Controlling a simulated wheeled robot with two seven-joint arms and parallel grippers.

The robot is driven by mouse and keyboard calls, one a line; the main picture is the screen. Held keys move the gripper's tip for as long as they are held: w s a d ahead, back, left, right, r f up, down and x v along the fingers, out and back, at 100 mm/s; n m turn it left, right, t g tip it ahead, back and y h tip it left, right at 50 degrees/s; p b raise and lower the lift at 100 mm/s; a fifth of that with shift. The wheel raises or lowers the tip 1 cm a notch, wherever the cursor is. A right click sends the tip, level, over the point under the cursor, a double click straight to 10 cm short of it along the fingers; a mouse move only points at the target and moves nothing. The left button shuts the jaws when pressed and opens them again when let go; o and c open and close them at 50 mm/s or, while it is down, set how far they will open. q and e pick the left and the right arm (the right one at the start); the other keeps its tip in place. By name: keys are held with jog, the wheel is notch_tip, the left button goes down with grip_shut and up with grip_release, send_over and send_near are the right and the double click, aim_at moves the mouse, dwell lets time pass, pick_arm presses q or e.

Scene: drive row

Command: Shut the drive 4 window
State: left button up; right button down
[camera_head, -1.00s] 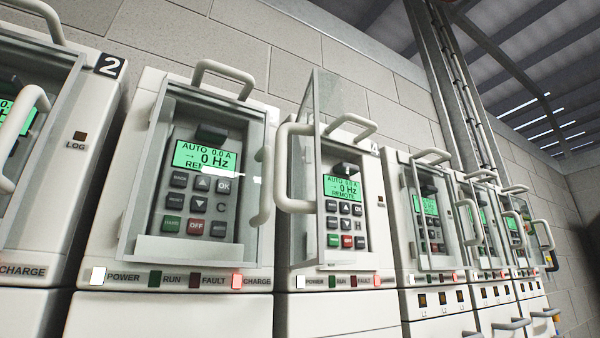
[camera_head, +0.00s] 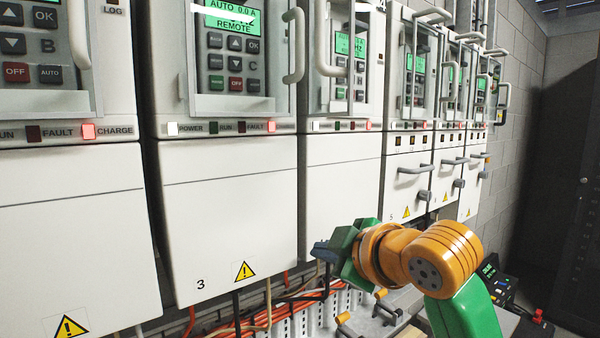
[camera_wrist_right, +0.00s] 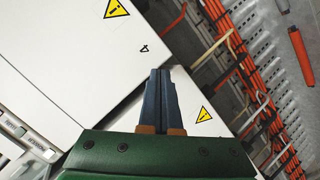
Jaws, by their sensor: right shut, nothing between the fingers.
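The drive 4 cabinet (camera_head: 342,185) is the narrow white unit right of the drive 3 cabinet. Its clear window (camera_head: 347,75) stands swung out from the front, with a white curved handle (camera_head: 324,40) on the side towards drive 3. The window's top is cut off by the picture edge. My right gripper (camera_head: 324,251) is below the window, low in front of the cabinet's lower panel, and touches no handle. In the right wrist view its dark fingers (camera_wrist_right: 161,98) are together and empty, pointing at white panels. My left gripper is not in view.
The drive 3 window handle (camera_head: 294,45) juts out just left of drive 4. Smaller drives with windows and grey handles (camera_head: 415,169) stand to the right. Orange cables (camera_head: 255,318) and a slotted trunking (camera_head: 325,310) run below the cabinets.

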jog(key=s+a+r+n+t+y, duration=0.15)
jog(key=s+r, duration=0.25)
jog(key=r, duration=0.5)
jog(key=s+r+n+t, duration=0.1)
jog(key=s+r+n, duration=0.25)
jog(key=r, duration=0.65)
jog(key=n+t, duration=0.2)
jog(key=n, duration=0.1)
send_near(324, 38)
jog(key=s+a, duration=0.3)
jog(key=a, duration=0.2)
jog(key=p+x, duration=0.5)
jog(key=x, duration=0.6)
jog(key=d, duration=0.4)
jog(key=shift+d, duration=0.15)
